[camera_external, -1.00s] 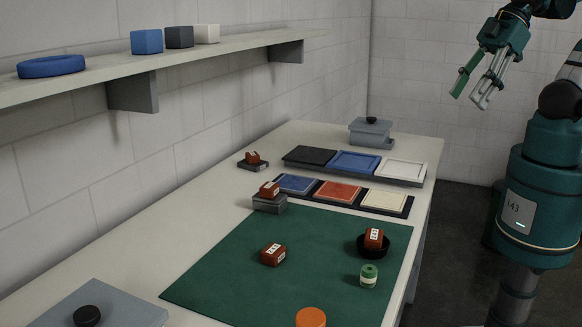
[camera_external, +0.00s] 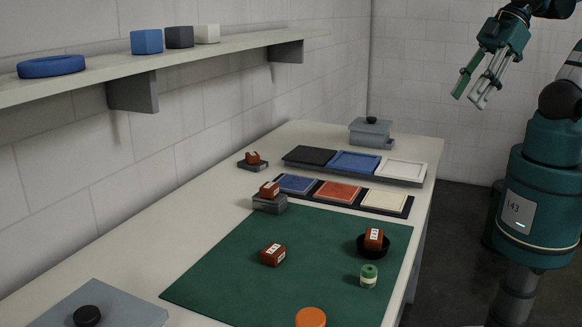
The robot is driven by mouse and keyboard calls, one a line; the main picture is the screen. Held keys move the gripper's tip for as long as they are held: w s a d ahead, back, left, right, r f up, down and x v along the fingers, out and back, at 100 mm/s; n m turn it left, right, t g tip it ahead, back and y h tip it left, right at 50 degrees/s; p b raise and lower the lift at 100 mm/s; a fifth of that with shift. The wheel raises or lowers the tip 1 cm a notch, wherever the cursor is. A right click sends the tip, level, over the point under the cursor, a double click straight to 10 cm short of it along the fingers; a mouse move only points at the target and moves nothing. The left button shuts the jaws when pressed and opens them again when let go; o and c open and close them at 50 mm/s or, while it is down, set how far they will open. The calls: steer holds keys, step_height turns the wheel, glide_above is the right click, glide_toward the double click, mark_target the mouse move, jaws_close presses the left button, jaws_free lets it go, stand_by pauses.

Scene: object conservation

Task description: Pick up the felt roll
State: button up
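A small green roll with a pale band (camera_external: 369,275), which looks like the felt roll, stands upright on the right part of the green mat (camera_external: 215,278). It is just in front of a black bowl (camera_external: 372,251) and apart from it. My gripper (camera_external: 468,91) is high at the upper right, beyond the table's right edge and well away from the roll. Its fingers are spread and nothing is between them.
A brown labelled block (camera_external: 374,238) sits in the bowl; another (camera_external: 273,254) lies on the mat. An orange round object (camera_external: 310,317) is at the front. Colored trays (camera_external: 355,162) and a grey lidded box (camera_external: 371,132) stand at the back. A shelf (camera_external: 200,58) overhangs the left.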

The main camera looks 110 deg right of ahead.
steer(key=shift+w, duration=0.1)
steer(key=n+g+b, duration=0.2)
steer(key=n+g, duration=0.5)
steer(key=n, duration=0.1)
glide_above(369, 268)
step_height(369, 268, down, 24)
steer(key=shift+r, duration=0.1)
steer(key=shift+a+f, duration=0.1)
steer(key=shift+f, duration=0.35)
